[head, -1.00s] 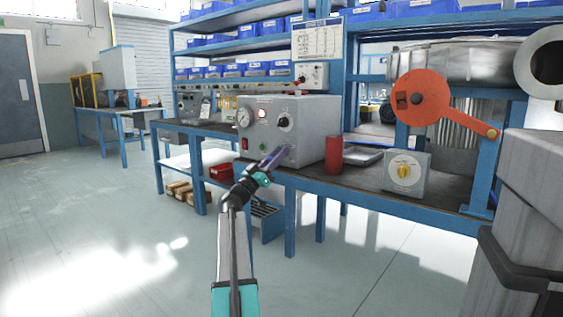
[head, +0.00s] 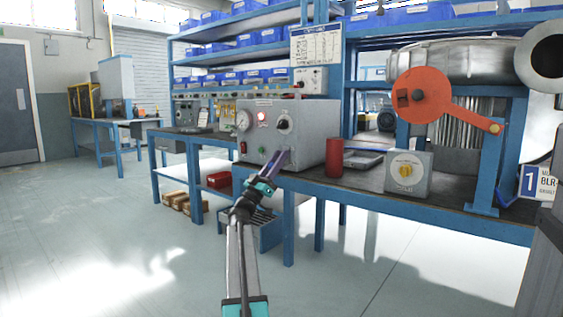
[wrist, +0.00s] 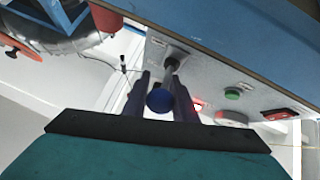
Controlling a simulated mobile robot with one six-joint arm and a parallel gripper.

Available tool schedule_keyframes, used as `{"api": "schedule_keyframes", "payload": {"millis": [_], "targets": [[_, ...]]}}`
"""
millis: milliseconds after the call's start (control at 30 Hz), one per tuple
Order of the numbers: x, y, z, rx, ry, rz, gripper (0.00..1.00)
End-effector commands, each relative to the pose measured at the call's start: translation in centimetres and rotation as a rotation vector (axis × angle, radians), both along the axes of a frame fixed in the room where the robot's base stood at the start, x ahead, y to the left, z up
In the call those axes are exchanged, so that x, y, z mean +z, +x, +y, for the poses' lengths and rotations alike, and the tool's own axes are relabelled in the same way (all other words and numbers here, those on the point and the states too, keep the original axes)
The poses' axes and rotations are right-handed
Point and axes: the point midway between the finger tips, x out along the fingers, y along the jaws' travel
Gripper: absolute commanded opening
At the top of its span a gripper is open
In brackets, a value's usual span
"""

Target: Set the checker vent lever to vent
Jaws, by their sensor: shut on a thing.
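The checker (head: 310,135) is a grey box on the bench, with a round gauge (head: 243,120), a lit red lamp (head: 262,117), a black knob (head: 283,123) and a green button (head: 262,150) on its front. My gripper (head: 284,158) is at the lower right of that front. In the wrist view, my gripper's purple fingers (wrist: 161,95) stand on both sides of a metal lever with a blue ball end (wrist: 160,100) and are shut on it. The lever comes out of the checker panel (wrist: 205,80). The fingers hide the lever in the head view, and I cannot read its position marks.
A red cylinder (head: 334,157) stands right of the checker. A grey box with a yellow knob (head: 407,171) is further right, under an orange disc with an arm (head: 424,95). The bench's blue front edge (head: 360,194) runs below my gripper. The floor in front is clear.

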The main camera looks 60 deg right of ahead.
Motion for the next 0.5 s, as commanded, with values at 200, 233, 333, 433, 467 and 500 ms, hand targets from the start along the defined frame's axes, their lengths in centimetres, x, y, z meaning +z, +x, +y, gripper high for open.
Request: {"api": "schedule_keyframes", "payload": {"millis": [200,233,333,433,467,500], "targets": [[0.19,0.75,0.19,0.011,-0.006,0.005,0.00],[0.20,0.79,0.22,0.011,-0.006,0.005,0.00],[0.18,0.88,0.28,0.013,-0.005,0.005,0.00],[0.16,0.97,0.33,0.013,-0.005,0.004,0.00],[0.17,0.99,0.34,0.014,-0.005,0.005,0.00],[0.15,1.01,0.37,0.014,-0.005,0.003,0.32]]}}
